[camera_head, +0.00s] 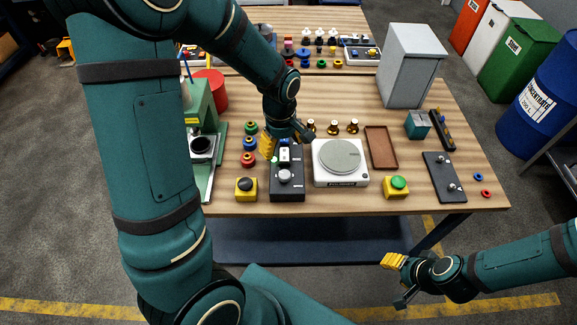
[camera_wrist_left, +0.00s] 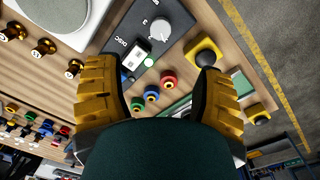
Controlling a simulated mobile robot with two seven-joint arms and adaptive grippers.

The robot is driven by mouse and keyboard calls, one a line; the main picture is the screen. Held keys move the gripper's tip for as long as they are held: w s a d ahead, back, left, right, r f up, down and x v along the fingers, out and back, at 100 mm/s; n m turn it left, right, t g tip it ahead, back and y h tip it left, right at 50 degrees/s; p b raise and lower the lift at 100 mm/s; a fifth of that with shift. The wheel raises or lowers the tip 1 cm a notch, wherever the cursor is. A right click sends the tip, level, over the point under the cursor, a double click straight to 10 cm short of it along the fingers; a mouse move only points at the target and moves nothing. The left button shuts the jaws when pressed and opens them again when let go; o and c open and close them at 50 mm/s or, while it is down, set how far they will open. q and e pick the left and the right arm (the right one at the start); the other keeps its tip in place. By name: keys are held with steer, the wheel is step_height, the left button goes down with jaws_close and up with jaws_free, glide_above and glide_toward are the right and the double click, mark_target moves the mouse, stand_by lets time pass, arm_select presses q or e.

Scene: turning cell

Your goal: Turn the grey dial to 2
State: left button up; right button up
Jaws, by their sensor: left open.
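The grey dial (camera_head: 284,176) is a round knob on the front half of a dark control box (camera_head: 288,194) on the wooden table. It also shows in the left wrist view (camera_wrist_left: 161,29), with a pale pointer mark; I cannot read its numbers. My left gripper (camera_head: 285,143) is open and empty, above the back end of the box and behind the dial, not touching it. In the left wrist view its yellow fingers are wide apart, with the dial beyond them. My right gripper (camera_head: 394,280) is open and empty, in front of the table at the lower right.
A white scale (camera_head: 341,178) stands right of the box. A yellow box with a black button (camera_head: 246,188) stands left, near several coloured rings. A green machine (camera_head: 205,110) is farther left. A yellow box with a green button (camera_head: 397,186) and a brown tray (camera_head: 381,147) are to the right.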

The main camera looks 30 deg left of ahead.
mark_target(284, 174)
arm_select(q)
step_height(284, 174, down, 13)
steer(key=shift+w+d+f, duration=0.1)
steer(key=shift+f, duration=0.05)
stand_by(0.4)
jaws_close()
